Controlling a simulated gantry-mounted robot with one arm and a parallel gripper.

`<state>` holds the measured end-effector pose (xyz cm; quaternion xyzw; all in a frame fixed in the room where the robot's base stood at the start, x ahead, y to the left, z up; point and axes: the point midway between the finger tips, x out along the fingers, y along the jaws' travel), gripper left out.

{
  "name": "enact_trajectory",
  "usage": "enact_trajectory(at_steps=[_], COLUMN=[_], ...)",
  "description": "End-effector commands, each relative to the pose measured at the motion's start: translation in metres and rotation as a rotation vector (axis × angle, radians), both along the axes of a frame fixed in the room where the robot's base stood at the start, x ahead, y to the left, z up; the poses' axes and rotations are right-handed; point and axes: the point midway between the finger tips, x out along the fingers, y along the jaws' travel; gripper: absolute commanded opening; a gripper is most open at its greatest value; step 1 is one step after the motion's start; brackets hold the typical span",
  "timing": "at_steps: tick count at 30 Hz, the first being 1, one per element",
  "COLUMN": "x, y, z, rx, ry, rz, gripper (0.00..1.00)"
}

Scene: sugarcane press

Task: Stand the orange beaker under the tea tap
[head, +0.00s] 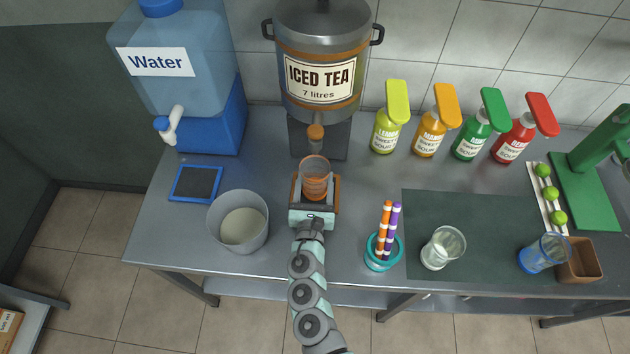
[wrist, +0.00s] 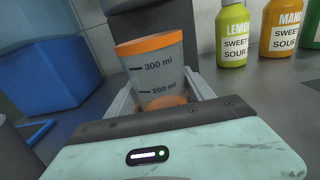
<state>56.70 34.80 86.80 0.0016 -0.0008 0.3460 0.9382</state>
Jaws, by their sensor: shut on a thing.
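The orange beaker (head: 315,166) is clear with an orange rim and stands upright between my fingers. In the wrist view the beaker (wrist: 158,68) shows 300 ml and 200 ml marks. My gripper (head: 315,184) is shut on it, one finger on each side. The tea tap (head: 316,132) hangs from the front of the iced tea urn (head: 322,55), just behind the beaker in the head view. An orange-brown framed mat (head: 336,203) shows around my gripper. Whether the beaker's base touches it is hidden.
A water tank (head: 180,90) with a tap, a blue framed mat (head: 196,183) and a grey bucket (head: 238,222) are at left. A teal cup of straws (head: 383,250), a glass (head: 442,247) and a blue beaker (head: 543,253) are nearer the front.

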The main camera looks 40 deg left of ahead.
Motion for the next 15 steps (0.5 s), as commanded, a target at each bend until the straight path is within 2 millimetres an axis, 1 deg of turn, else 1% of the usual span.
enact_trajectory(at_steps=[3, 7, 8, 15], x=[0.0, -0.0001, 0.0, 0.0001], y=[0.0, 0.0001, 0.0, -0.0001], z=[0.0, -0.005, -0.0038, -0.0031], rx=[0.0, -0.001, 0.0, 0.0], ry=[0.0, -0.001, 0.0, 0.0], rz=[0.0, 0.0, 0.0, 0.0], gripper=[0.07, 0.07, 0.63, 0.82])
